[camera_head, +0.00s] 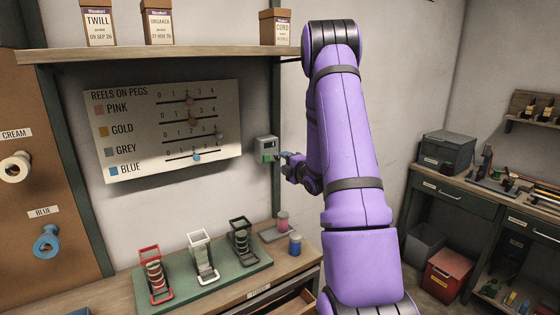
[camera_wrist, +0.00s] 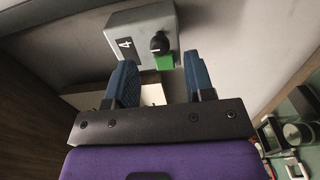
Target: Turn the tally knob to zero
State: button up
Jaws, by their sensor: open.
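The tally box (camera_head: 266,149) is a small grey box on the dark green post below the shelf. In the wrist view the grey box (camera_wrist: 117,38) shows a dark window (camera_wrist: 125,45) reading 4, turned sideways. Beside it is a black knob (camera_wrist: 160,43) with a pale mark, and a green block (camera_wrist: 165,62) sits next to the knob. My gripper (camera_wrist: 159,62) is open, its two blue fingers apart with the knob ahead of the gap between them. In the head view my gripper (camera_head: 288,158) is just right of the box. Exact contact cannot be told.
The wall board (camera_head: 165,165) lists reels on pegs with sliders. The shelf (camera_head: 160,53) with boxes is above. Below, the bench (camera_head: 190,303) carries a green mat (camera_head: 182,273) with red, white and black frames, plus a blue spool (camera_head: 295,245) and a pink one (camera_head: 282,221).

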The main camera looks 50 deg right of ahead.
aim_at(279, 158)
jog(key=shift+x, duration=1.75)
jog(key=c, duration=0.9)
